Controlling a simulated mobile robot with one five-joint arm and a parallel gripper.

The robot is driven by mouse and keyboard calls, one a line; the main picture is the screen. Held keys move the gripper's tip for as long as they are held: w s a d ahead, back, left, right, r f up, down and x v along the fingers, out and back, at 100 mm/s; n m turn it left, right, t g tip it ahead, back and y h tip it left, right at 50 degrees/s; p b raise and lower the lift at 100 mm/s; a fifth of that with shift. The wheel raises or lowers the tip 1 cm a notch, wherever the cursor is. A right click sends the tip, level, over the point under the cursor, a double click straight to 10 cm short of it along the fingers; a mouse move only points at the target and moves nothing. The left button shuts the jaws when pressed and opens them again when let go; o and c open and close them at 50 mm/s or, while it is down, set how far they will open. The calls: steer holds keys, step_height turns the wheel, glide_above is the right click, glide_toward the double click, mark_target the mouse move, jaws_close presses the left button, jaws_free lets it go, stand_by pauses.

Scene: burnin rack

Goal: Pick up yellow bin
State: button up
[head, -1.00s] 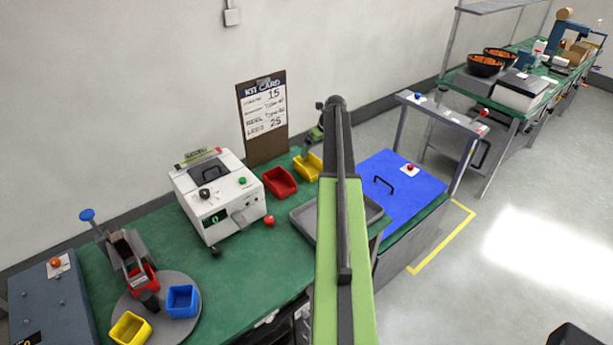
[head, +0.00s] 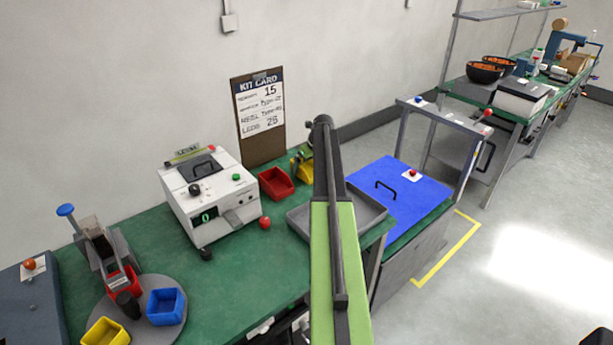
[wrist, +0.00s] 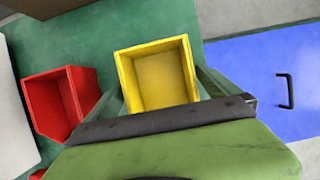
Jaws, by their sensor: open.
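A yellow bin (head: 303,168) stands on the green bench top, right of a red bin (head: 276,184) and in front of the kit card. In the wrist view the open, empty-looking yellow bin (wrist: 158,80) is upright in the middle, and the red bin (wrist: 58,102) is to its left. My gripper (wrist: 165,88) is open, with one finger on each side of the yellow bin. Whether the fingers touch its walls is unclear. In the head view my arm partly hides the gripper and the bin.
A second yellow bin (head: 106,332) and a blue bin (head: 165,307) sit on a round grey turntable at the lower left. A white tester (head: 210,195) stands left of the red bin. A grey tray (head: 360,214) and a blue panel (head: 405,195) lie to the right.

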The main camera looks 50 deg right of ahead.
steer(key=shift+r, duration=0.1)
steer(key=c, duration=1.4)
steer(key=shift+c, duration=0.2)
steer(key=shift+r, duration=0.1)
